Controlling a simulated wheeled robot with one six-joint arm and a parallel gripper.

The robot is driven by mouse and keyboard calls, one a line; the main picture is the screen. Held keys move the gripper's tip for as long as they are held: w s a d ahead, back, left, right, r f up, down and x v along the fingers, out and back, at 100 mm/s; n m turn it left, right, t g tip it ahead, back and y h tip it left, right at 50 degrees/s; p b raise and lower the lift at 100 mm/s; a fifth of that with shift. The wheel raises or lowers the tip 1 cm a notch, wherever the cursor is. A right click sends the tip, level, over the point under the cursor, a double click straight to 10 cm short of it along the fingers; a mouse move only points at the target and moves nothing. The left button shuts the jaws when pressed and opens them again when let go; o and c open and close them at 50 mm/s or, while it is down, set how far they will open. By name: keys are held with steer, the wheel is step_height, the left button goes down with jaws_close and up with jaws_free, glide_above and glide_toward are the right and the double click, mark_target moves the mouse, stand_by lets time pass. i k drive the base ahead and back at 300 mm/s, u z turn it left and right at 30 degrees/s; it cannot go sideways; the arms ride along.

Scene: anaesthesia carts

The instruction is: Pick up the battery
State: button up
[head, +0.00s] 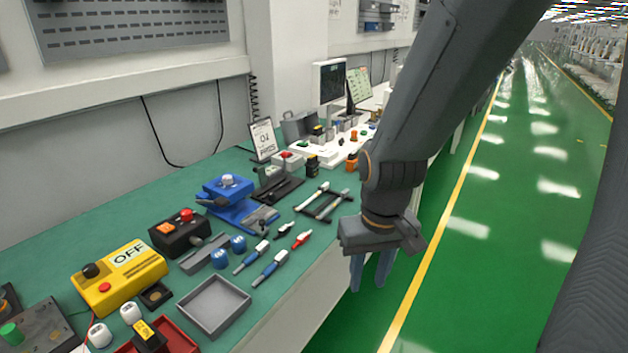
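A black block with a yellow label (150,336), which looks like the battery, is in a red tray (184,338) at the bottom left of the head view. The frame's lower edge cuts off part of the tray. My gripper (369,284) points down beyond the bench's front edge, over the green floor, well to the right of the block. Its two blue-grey fingers are apart with nothing between them.
The green-topped bench (65,243) holds a yellow OFF box (125,275), an empty grey tray (212,304), a blue vise (232,197), a black box with a red button (180,232) and several screwdrivers. Monitors stand farther back. The floor aisle (480,270) on the right is clear.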

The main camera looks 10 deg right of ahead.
mark_target(312, 166)
steer(key=k, duration=0.7)
steer(key=z, duration=0.95)
steer(key=i, duration=1.9)
steer(key=u, duration=1.1)
steer(key=i, duration=0.75)
steer(key=u, duration=0.75)
